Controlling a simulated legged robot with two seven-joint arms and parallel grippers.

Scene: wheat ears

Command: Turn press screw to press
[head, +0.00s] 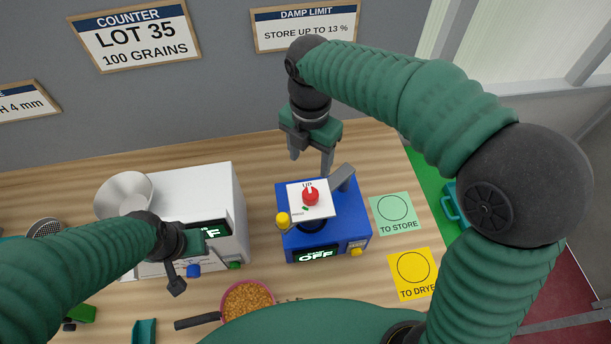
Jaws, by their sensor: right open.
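The press screw has a red knob (310,197) on a white plate marked UP (296,204). It sits on top of a blue moisture meter (345,236) whose display reads OFF. My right gripper (310,165) is open and points down, just behind and above the red knob, with nothing between its fingers. Its right finger comes down close to the meter's back edge; I cannot tell whether it touches. My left gripper (176,281) hangs in front of the white counter machine (205,192); its jaws are too unclear to read.
A yellow knob (283,220) stands on the blue meter's left. A grey lever (342,178) is at its back right. A pan of grain (248,299) lies in front. A green TO STORE card (394,213) and a yellow TO DRYER card (413,272) lie to the right.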

